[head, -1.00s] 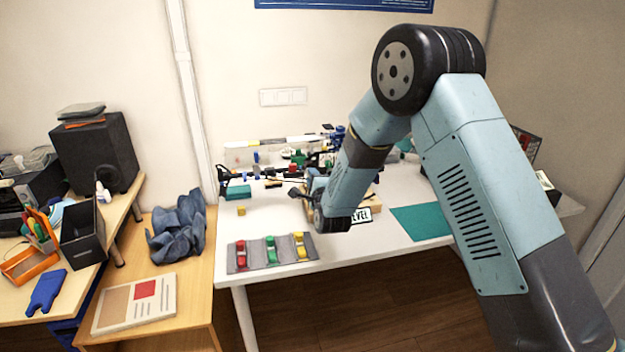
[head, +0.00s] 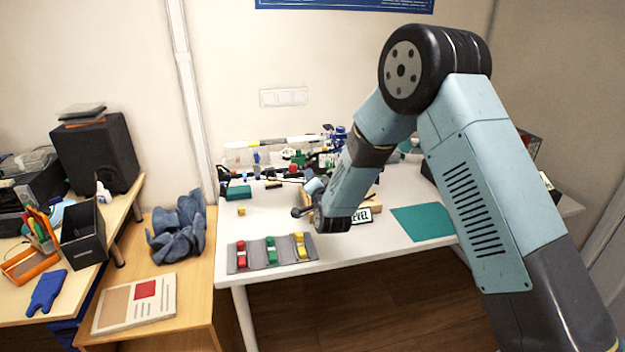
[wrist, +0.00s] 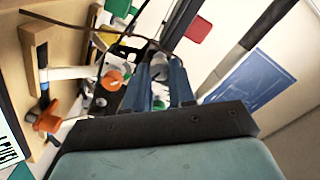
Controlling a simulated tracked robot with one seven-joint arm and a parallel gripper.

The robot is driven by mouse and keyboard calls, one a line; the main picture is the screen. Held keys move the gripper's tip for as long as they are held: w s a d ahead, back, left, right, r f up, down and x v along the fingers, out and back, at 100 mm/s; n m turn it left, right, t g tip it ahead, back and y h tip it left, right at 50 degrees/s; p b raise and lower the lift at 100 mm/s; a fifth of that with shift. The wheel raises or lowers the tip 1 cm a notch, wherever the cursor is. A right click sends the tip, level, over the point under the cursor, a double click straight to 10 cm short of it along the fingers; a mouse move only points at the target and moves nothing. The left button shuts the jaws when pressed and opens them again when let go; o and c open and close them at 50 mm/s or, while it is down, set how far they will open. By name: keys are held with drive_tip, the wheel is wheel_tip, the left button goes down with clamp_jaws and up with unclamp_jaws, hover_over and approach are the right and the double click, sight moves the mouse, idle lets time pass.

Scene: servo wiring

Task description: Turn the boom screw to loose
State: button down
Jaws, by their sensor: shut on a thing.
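In the wrist view my gripper (wrist: 162,88) has its two blue-grey fingers closed around a small grey piece (wrist: 160,72), which I take to be the boom screw. Most of it is hidden between the fingers, so its turn position cannot be read. An orange knob (wrist: 112,79) sits just left of the fingers. A second orange knob (wrist: 47,120) is lower left, by a wooden frame (wrist: 32,45). In the head view my wrist is over the white table (head: 385,252), and the fingertips and screw are hidden by my arm.
A LEVEL sign (head: 361,215) stands close to my wrist. A grey mat (head: 283,263) with red, green and yellow pieces lies at the front. A teal mat (head: 421,222) lies to the right. Cluttered parts fill the table's back.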

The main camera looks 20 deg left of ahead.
drive_tip(key=shift+s+f+n, duration=0.15)
drive_tip(key=shift+f+n, duration=0.2)
drive_tip(key=shift+n, duration=0.25)
drive_tip(key=c, duration=1.3)
unclamp_jaws()
drive_tip(key=o, duration=0.4)
drive_tip(key=shift+r, duration=0.2)
drive_tip(key=shift+c, duration=0.2)
drive_tip(key=v, duration=1.3)
drive_tip(key=shift+s+d, duration=0.2)
